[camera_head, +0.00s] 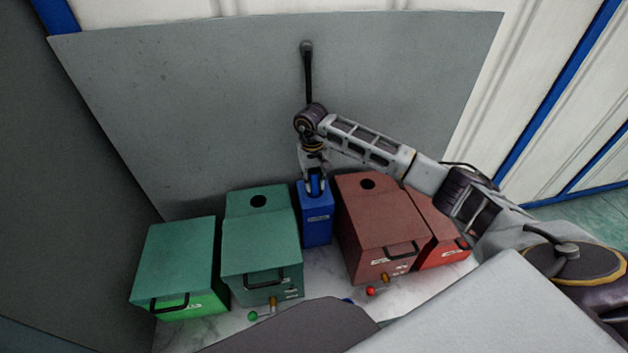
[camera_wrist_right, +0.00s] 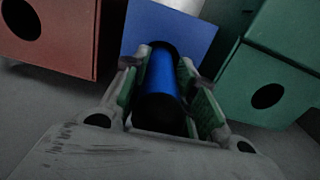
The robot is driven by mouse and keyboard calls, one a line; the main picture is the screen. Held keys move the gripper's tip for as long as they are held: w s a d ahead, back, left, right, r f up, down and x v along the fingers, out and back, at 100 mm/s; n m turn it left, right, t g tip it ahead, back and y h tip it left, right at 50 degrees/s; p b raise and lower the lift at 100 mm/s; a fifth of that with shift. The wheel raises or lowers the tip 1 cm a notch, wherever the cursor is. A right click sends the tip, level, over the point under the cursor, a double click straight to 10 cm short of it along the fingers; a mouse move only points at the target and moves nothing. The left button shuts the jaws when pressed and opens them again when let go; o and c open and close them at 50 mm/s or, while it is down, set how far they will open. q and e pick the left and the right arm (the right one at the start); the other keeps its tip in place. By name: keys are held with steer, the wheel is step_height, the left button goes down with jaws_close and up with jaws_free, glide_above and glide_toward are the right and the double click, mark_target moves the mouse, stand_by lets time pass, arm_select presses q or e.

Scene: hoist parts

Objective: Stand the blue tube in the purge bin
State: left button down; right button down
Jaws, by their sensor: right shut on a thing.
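The blue tube (camera_head: 315,186) is between the fingers of my right gripper (camera_head: 314,180), which is shut on it. It points down at the top of a small blue bin (camera_head: 317,225), which I take for the purge bin. In the right wrist view the tube (camera_wrist_right: 160,80) lies between both fingers (camera_wrist_right: 160,95), with the blue bin (camera_wrist_right: 145,30) just beyond it. I cannot tell whether the tube's lower end is inside the bin or only above it. My left gripper is not in view.
Two green boxes (camera_head: 262,240) stand left of the blue bin and two red boxes (camera_head: 385,230) stand right, close on both sides. Small valves with a green knob (camera_head: 253,315) and a red knob (camera_head: 371,291) show at the front. A grey panel (camera_head: 220,110) rises behind.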

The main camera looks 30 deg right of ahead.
steer(key=shift+f+b, duration=0.35)
steer(key=shift+f, duration=0.05)
stand_by(0.4)
steer(key=c, duration=1.1)
jaws_free()
steer(key=shift+o, duration=0.2)
steer(key=shift+a+r, duration=0.15)
steer(key=shift+r, duration=5.85)
